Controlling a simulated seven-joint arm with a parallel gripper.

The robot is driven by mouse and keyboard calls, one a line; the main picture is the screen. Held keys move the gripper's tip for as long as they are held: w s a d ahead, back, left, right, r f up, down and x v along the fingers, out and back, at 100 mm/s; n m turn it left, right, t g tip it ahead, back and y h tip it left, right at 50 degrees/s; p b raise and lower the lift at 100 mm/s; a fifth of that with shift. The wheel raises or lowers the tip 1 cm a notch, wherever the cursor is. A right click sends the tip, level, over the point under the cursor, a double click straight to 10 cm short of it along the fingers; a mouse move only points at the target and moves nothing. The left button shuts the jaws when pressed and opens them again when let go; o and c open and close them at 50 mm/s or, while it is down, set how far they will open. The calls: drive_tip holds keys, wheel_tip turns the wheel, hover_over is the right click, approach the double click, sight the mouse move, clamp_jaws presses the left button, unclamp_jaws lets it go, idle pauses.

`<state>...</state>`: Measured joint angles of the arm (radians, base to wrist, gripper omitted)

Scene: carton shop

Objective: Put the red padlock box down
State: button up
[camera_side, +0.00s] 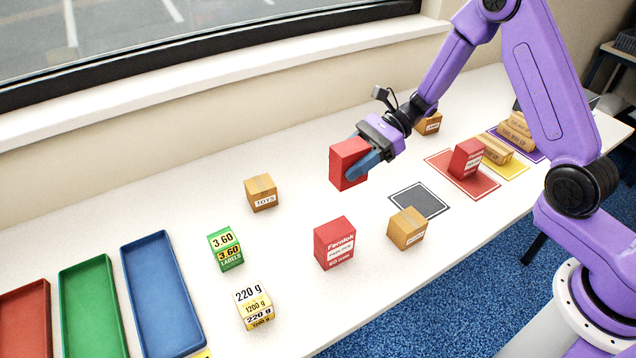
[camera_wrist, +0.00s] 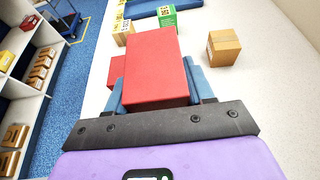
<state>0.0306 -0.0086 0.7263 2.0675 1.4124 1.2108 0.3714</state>
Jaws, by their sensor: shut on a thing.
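My gripper (camera_side: 364,164) is shut on a red box (camera_side: 347,161) and holds it in the air above the white table. The held box also shows between the blue fingers in the wrist view (camera_wrist: 155,70); no label shows on the faces I see. A second red box (camera_side: 334,243), labelled "Fernlok padlock", stands on the table in front. A third red box (camera_side: 466,158) stands on the red mat (camera_side: 480,187) at the right. The grey mat (camera_side: 418,201) with a white border is bare.
Wooden cartons (camera_side: 260,193) (camera_side: 407,228) (camera_side: 429,122), a green label box (camera_side: 225,249) and a yellow-white box (camera_side: 253,305) stand about the table. Red, green (camera_side: 92,310) and blue (camera_side: 160,295) trays lie at the left. Yellow (camera_side: 508,167) and purple mats hold wooden boxes at the right.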

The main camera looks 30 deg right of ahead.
drive_tip(key=w+a+f, duration=0.1)
drive_tip(key=w+f, duration=0.1)
drive_tip(key=w+a+f, duration=0.1)
drive_tip(key=w+f, duration=0.4)
drive_tip(key=shift+w+a+f, duration=0.15)
drive_tip(key=shift+w+a, duration=0.05)
drive_tip(key=shift+a, duration=0.2)
drive_tip(key=shift+w+f, duration=0.1)
drive_tip(key=shift+f, duration=1.45)
drive_tip(key=shift+f, duration=0.1)
drive_tip(key=o, duration=1.1)
drive_tip(key=shift+o, duration=0.2)
